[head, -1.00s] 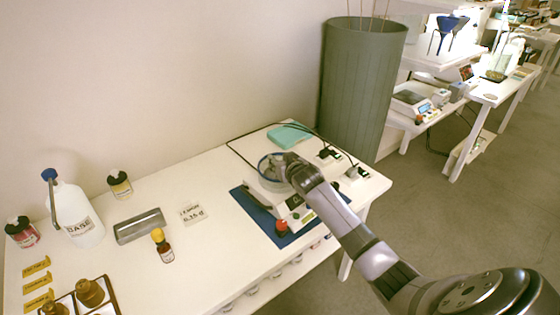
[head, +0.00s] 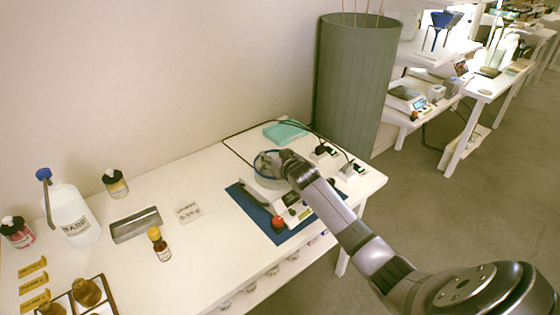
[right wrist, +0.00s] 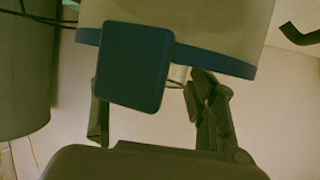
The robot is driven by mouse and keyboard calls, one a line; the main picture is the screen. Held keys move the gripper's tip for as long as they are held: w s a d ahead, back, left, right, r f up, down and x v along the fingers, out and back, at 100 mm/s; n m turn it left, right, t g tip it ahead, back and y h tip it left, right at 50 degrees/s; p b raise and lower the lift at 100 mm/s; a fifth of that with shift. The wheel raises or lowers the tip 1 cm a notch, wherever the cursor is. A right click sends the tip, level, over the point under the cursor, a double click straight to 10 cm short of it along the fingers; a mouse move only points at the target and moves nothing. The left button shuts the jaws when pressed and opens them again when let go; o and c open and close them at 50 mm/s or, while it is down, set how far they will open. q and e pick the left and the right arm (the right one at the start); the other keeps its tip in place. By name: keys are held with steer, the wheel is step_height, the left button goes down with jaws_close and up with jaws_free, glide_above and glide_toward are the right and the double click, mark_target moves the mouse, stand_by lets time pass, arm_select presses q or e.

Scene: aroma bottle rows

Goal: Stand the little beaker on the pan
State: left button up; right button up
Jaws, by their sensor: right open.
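The balance (head: 292,213) stands on a blue mat near the right end of the table. A blue-rimmed round wall (head: 257,175) sits on top of it, around the pan, whose surface my gripper hides. My right gripper (head: 268,163) reaches over this wall. In the right wrist view its two fingers (right wrist: 150,115) are apart, beside a pale round wall with a blue band (right wrist: 215,62) and a blue square tab (right wrist: 133,66). A small pale, glassy piece (right wrist: 179,75) shows between tab and finger; it may be the little beaker, but I cannot tell. My left gripper is out of view.
A tall grey-green bin (head: 350,85) stands beyond.

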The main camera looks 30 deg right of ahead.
steer(key=v, duration=1.2)
